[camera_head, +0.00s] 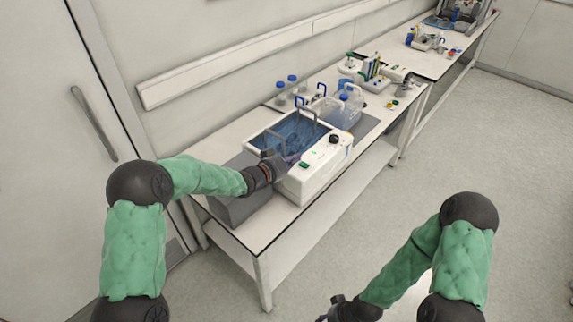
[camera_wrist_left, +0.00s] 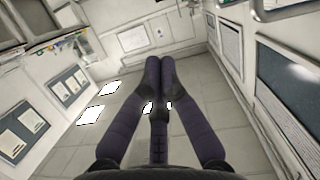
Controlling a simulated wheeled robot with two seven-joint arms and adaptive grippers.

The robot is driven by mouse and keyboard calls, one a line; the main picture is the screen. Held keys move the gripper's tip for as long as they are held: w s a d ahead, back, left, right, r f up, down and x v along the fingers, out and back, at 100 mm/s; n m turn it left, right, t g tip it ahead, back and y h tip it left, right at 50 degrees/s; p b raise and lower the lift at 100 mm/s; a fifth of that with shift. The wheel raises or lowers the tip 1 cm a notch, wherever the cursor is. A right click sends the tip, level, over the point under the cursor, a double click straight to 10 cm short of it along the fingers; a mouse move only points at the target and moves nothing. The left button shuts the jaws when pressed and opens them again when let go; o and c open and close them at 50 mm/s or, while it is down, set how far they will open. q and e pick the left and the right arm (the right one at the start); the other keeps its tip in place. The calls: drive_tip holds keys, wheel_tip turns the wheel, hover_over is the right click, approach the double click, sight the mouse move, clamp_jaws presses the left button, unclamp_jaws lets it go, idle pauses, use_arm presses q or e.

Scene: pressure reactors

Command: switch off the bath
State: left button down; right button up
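The bath (camera_head: 318,178) is a white box on the near bench, with blue water in its open top and metal handles over it. Its front panel has a black knob (camera_head: 333,139) and a small green switch (camera_head: 305,165). My left gripper (camera_head: 291,159) is at the left end of the bath, close to the green switch; I cannot tell whether it touches. In the left wrist view its fingers (camera_wrist_left: 160,62) meet at the tips with nothing seen between them. My right gripper (camera_head: 336,310) is low at the bottom edge, far from the bench, its fingers unclear.
A grey block (camera_head: 238,207) stands left of the bath. A clear jug with a blue cap (camera_head: 344,97) and blue-capped bottles (camera_head: 292,78) stand behind it. More equipment covers the bench farther right. The floor (camera_head: 400,190) in front is clear.

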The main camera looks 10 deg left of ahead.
sight(301, 172)
use_arm(q)
drive_tip(key=x, duration=0.3)
drive_tip(key=shift+w+d+f, duration=0.1)
drive_tip(key=shift+f, duration=0.05)
wheel_tip(301, 172, down, 2)
drive_tip(key=shift+d+f+b, duration=0.1)
drive_tip(key=shift+f+b, duration=0.1)
drive_tip(key=shift+b, duration=0.4)
drive_tip(key=shift+d+f, duration=0.1)
drive_tip(key=shift+f, duration=0.6)
